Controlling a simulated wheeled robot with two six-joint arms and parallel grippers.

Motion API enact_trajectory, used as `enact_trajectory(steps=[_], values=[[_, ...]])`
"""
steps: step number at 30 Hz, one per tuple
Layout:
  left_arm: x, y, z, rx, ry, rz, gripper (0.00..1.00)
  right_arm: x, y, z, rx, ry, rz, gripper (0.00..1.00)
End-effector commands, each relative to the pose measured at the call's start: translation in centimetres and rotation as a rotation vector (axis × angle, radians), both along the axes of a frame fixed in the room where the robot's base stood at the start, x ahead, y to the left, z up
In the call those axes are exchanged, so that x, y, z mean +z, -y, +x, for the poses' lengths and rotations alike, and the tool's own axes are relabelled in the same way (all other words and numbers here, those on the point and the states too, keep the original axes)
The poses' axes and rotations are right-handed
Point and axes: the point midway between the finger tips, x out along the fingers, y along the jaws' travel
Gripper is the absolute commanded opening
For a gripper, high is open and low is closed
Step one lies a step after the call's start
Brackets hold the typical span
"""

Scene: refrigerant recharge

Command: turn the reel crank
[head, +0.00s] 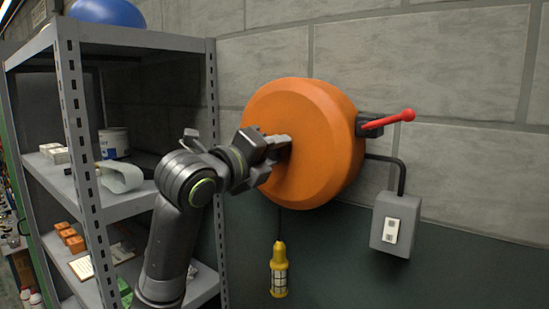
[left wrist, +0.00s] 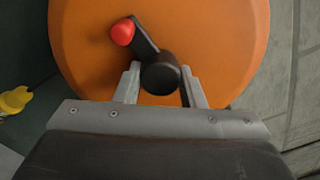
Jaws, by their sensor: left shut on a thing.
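The orange round reel (head: 318,140) is mounted on the wall. My left gripper (head: 284,143) is in front of its face in the head view and hides most of the crank there. In the left wrist view the crank shows as a short black arm (left wrist: 145,42) on the orange reel face (left wrist: 210,40). It has a red knob (left wrist: 122,33) at one end and a dark rounded grip (left wrist: 160,74) at the other. My left gripper's fingers (left wrist: 162,88) are on either side of the dark grip, shut on it. The right gripper is not in view.
A red lever (head: 388,119) sticks out right of the reel. A grey switch box (head: 396,223) is at lower right. A yellow lamp (head: 279,271) hangs below the reel. A grey shelf rack (head: 72,125) stands close on the left, near my left arm.

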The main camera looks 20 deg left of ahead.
Motion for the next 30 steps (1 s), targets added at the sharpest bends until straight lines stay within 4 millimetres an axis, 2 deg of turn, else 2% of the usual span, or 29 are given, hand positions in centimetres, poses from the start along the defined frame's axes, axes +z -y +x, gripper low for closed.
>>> enact_trajectory(steps=[12,29,30], values=[[0.23,-0.13,0.0,0.004,0.075,0.187,0.13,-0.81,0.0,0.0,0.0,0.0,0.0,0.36],[0.6,-0.12,-0.05,0.005,0.094,0.214,0.13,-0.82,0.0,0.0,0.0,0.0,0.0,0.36],[0.61,-0.12,-0.05,0.005,0.094,0.214,0.39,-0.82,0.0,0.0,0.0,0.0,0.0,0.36]])
